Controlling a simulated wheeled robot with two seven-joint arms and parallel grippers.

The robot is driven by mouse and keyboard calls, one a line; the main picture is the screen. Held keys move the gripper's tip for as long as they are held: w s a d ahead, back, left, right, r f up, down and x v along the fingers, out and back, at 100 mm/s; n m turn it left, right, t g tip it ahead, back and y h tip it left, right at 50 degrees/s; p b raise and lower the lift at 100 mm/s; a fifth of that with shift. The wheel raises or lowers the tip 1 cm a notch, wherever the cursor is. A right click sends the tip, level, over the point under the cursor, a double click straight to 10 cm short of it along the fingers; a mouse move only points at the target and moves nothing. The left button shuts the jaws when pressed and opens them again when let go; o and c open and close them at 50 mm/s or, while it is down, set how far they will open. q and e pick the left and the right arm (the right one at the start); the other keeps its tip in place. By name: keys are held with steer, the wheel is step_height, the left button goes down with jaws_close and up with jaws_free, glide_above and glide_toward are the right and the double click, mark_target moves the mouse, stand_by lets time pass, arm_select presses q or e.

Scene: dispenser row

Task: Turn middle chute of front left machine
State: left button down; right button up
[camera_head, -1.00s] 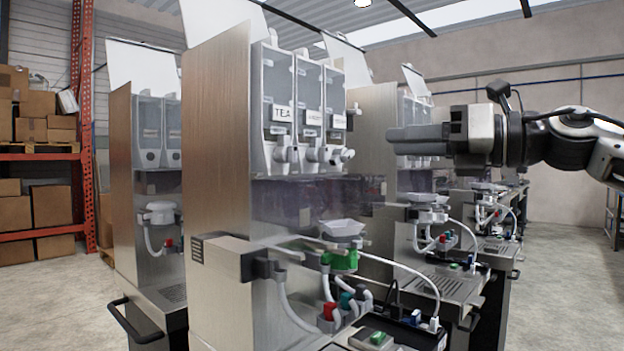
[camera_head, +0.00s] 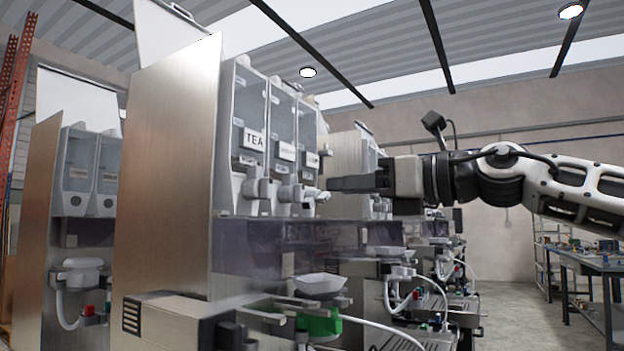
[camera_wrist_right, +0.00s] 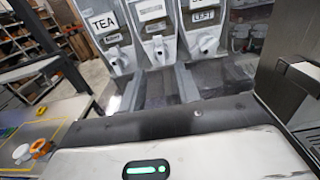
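The nearest machine (camera_head: 165,170) has a tall metal side panel and three clear canisters in a row; the left one is labelled TEA. Its middle chute (camera_head: 290,193) is a white spout below the middle canister, between two similar spouts. In the right wrist view the middle chute (camera_wrist_right: 161,48) shows at the upper centre, ahead of the gripper body. My right gripper (camera_head: 335,184) points left, level with the chutes, its tip close to the right-hand spout. Contact cannot be told. Its fingers are seen edge-on, so their opening is unclear. My left gripper is out of view.
A white funnel bowl (camera_head: 320,285) and green part (camera_head: 320,325) sit below the chutes. Another machine (camera_head: 75,190) stands at left, and more stand behind to the right. A worktable (camera_head: 600,268) is at far right.

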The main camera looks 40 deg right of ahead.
mark_target(303, 188)
steer(key=p+x, duration=0.1)
steer(key=x, duration=0.5)
steer(key=shift+w+a+p, duration=0.1)
steer(key=shift+w+p, duration=0.2)
steer(key=shift+w, duration=0.05)
jaws_close()
